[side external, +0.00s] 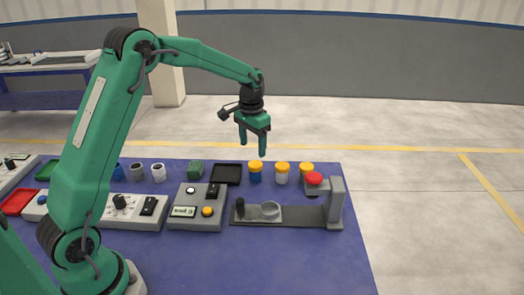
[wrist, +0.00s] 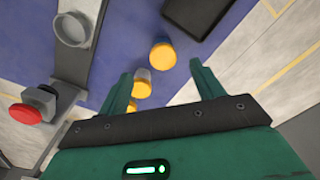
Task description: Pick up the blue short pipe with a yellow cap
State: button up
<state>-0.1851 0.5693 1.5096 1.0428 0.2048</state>
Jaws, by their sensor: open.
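The blue short pipe with a yellow cap (side external: 256,176) stands upright on the blue table, leftmost of three yellow-capped pipes in the side view. In the wrist view, its yellow cap (wrist: 162,56) appears between my fingertips, nearest the black tray; its body is hard to make out against the table. My gripper (side external: 252,146) is open and empty, pointing down above the capped pipes, and does not appear to touch the pipe. Its two fingers also show in the wrist view (wrist: 161,70).
A black tray (side external: 227,174) lies to the left. A grey fixture (side external: 337,204) with a red button (side external: 314,179) stands in front. Several uncapped pipes stand farther left.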

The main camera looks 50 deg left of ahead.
aim_at(255, 163)
jog(key=shift+w+a+f, duration=0.2)
jog(key=shift+f, duration=0.25)
jog(key=shift+w+a+f, duration=0.15)
jog(key=shift+w+f, duration=0.05)
jog(key=shift+f, duration=0.25)
jog(key=shift+f, duration=1.3)
jog(key=shift+f, duration=0.1)
jog(key=shift+w+d+f, duration=0.1)
jog(key=shift+f, duration=1.15)
jog(key=shift+w+d+f, duration=0.1)
jog(key=shift+f, duration=1.15)
jog(key=c, duration=1.1)
